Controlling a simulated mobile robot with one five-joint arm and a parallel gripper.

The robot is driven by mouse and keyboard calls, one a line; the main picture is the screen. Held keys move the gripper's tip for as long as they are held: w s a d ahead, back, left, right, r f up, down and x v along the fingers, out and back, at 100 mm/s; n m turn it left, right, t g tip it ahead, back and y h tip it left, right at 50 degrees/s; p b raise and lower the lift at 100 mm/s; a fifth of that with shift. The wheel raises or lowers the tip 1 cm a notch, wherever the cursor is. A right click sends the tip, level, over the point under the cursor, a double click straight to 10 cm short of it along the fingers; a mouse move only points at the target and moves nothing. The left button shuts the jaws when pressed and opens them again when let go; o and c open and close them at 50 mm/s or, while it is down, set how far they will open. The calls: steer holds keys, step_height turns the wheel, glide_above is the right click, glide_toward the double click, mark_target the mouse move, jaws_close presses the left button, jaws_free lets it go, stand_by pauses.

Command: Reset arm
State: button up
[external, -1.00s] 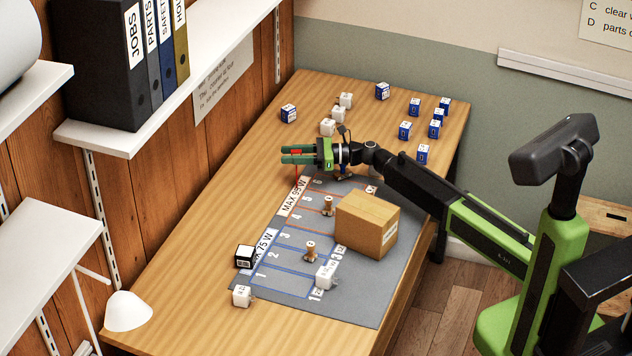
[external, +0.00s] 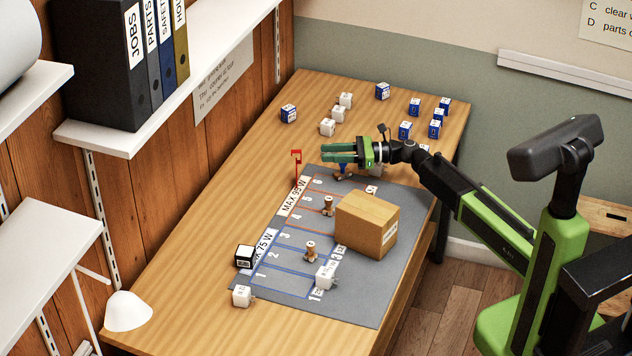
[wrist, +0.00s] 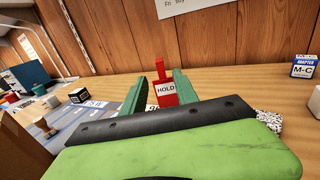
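My gripper (external: 323,152) hangs above the far end of the grey mat (external: 375,308), its fingers pointing left. In the wrist view its two green fingers (wrist: 161,90) stand apart with nothing held between them. A red HOLD marker (external: 296,157) stands just beyond the fingertips by the mat's far left corner. It shows between the fingers in the wrist view (wrist: 166,94), farther off than the tips. A small dark and brown item (external: 344,175) is below the gripper on the mat, partly hidden.
A cardboard box (external: 367,224) sits on the mat's right side. A black-and-white cube (external: 244,256) and a white cube (external: 241,296) are at the near left. Several blue and white boxes stand at the table's (external: 200,240) far end.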

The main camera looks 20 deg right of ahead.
steer(key=d+r+p, duration=0.4)
steer(key=r+p, duration=0.4)
steer(key=s+d+n+h+p, duration=0.3)
steer(key=s+d+h+p, duration=0.15)
steer(key=p, duration=0.25)
steer(key=s+d+f+n+g+h+p, duration=0.1)
steer(key=s+d+f+n+h+p, duration=0.1)
steer(key=s+d+f+n+h, duration=0.1)
steer(key=s+d+f+n+g+h+p, duration=0.1)
steer(key=s+d+f+n+g+h, duration=0.1)
steer(key=s+d+n, duration=0.3)
steer(key=s+d+f+n+g+h+p, duration=0.2)
steer(key=s+d+f+n+h, duration=0.2)
steer(key=s+d, duration=0.3)
steer(key=shift+s+d+f+n+p, duration=0.2)
steer(key=shift+d+f+n, duration=0.1)
steer(key=shift+d, duration=0.3)
steer(key=shift+s+d+f+n+p, duration=0.15)
steer(key=shift+d+f+n, duration=0.15)
steer(key=shift+d, duration=0.3)
steer(key=s+d+f+n+g+h, duration=0.1)
steer(key=s+d+n+h, duration=0.2)
steer(key=d+n, duration=0.2)
steer(key=shift+s+d+n+g, duration=0.3)
steer(key=shift+d+n+g, duration=0.1)
steer(key=shift+n, duration=0.2)
